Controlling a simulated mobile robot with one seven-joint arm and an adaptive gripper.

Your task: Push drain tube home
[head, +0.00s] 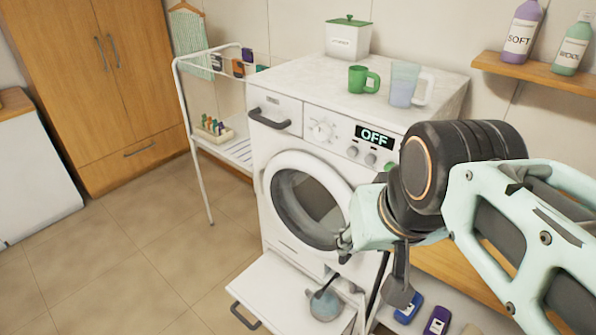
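A white washing machine (282,135) stands in the middle of the head view, its round door (308,201) shut and its display reading OFF. A white flap or drawer front (274,291) is open low at its base. A short dark tube-like piece (326,285) shows there above a grey-blue rounded item (325,306); I cannot tell for sure that it is the drain tube, or how far in it sits. My gripper (344,243) appears in front of the machine, at the door's lower right and above the open flap. Its fingers are small and partly hidden, so their opening is unclear.
A green mug (362,79), a clear pitcher (404,84) and a white canister (348,39) stand on the machine. Bottles fill a wall shelf (540,74) at right. A white rack (179,92) stands left. Blue and purple packs (437,321) lie low at right. The floor at left is clear.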

